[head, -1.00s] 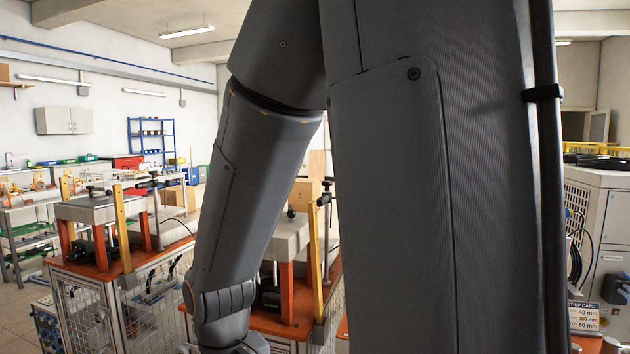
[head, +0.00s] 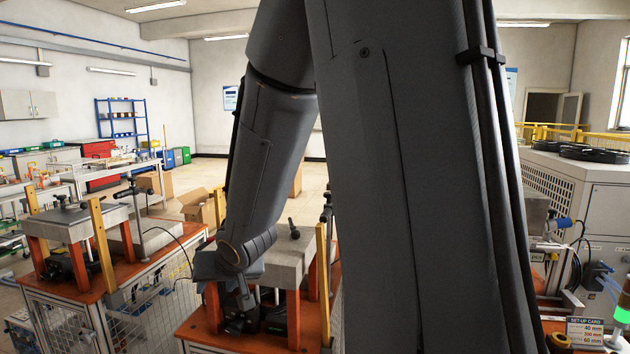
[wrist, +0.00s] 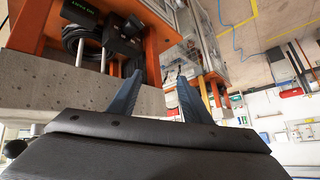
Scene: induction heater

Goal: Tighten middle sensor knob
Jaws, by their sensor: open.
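The middle station has a grey block (head: 283,262) on orange legs, with a black-knobbed handle (head: 293,229) on top. An upright post with a dark clamp (head: 327,208) stands at its right, partly hidden by my arm. I cannot tell which part is the middle sensor knob. My gripper hangs in front of the block's left side in the head view, its fingers hard to make out. In the wrist view my gripper (wrist: 158,80) is open, with two blue-grey fingers apart and nothing between them. The block (wrist: 60,125) shows upside down beside them.
A left station with a grey block (head: 70,218) and a clamp stand (head: 133,195) is at the left. A dark unit (head: 275,318) sits under the middle block. A blue sensor (head: 559,223) stands at the right, near a white cabinet (head: 600,195).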

